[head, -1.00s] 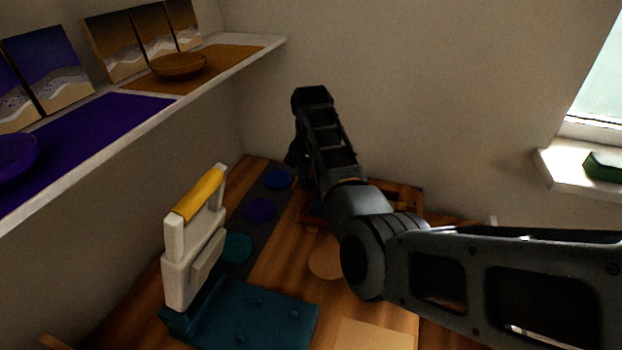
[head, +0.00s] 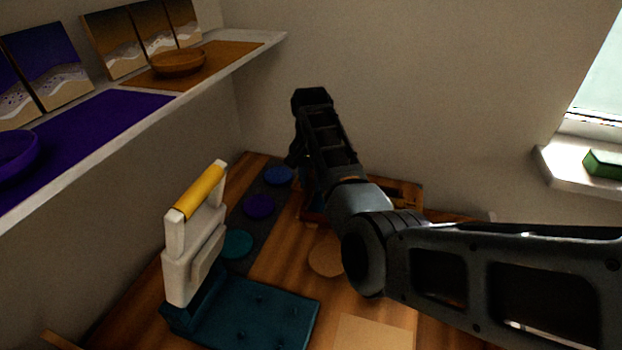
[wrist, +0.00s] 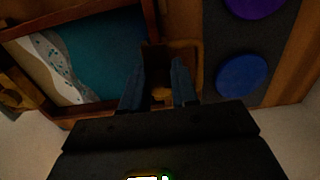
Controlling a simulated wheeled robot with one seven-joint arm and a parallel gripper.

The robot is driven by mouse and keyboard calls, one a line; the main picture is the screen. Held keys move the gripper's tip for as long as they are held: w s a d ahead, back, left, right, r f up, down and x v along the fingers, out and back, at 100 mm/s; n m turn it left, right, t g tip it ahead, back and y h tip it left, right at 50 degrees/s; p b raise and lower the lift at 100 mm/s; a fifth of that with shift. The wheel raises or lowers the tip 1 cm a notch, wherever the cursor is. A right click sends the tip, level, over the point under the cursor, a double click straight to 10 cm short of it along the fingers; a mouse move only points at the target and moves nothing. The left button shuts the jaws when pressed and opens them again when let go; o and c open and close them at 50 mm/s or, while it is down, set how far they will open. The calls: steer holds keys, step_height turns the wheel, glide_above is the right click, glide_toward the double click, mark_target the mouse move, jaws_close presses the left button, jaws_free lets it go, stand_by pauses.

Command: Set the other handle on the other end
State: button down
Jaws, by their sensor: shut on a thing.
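The wooden tray (wrist: 112,106), with a teal, white and sand-coloured resin picture inside, fills the left of the wrist view. In the head view part of the tray (head: 408,188) shows behind my arm. A brass-coloured piece (wrist: 16,94), probably a handle, sits at the tray's left end in the wrist view. My gripper (wrist: 157,92) is at the opposite end, its bluish fingers shut on a brass-coloured handle (wrist: 196,66). The handle is mostly hidden and dark; I cannot tell if it touches the tray. In the head view the fingers are hidden behind my arm.
A dark strip with blue (head: 279,176), purple (head: 260,206) and teal (head: 237,243) discs lies left of the tray. A white press-like stand with a yellow bar (head: 200,192) rises from a teal base (head: 255,312). A shelf (head: 235,62) overhangs the left; walls close the back.

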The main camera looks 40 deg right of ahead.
steer(key=shift+f, duration=1.2)
stand_by(2.5)
steer(key=c, duration=0.8)
jaws_free()
steer(key=shift+r, duration=0.1)
step_height(320, 180, up, 6)
steer(key=p, duration=0.4)
steer(key=shift+p, duration=0.3)
steer(key=shift+r, duration=0.95)
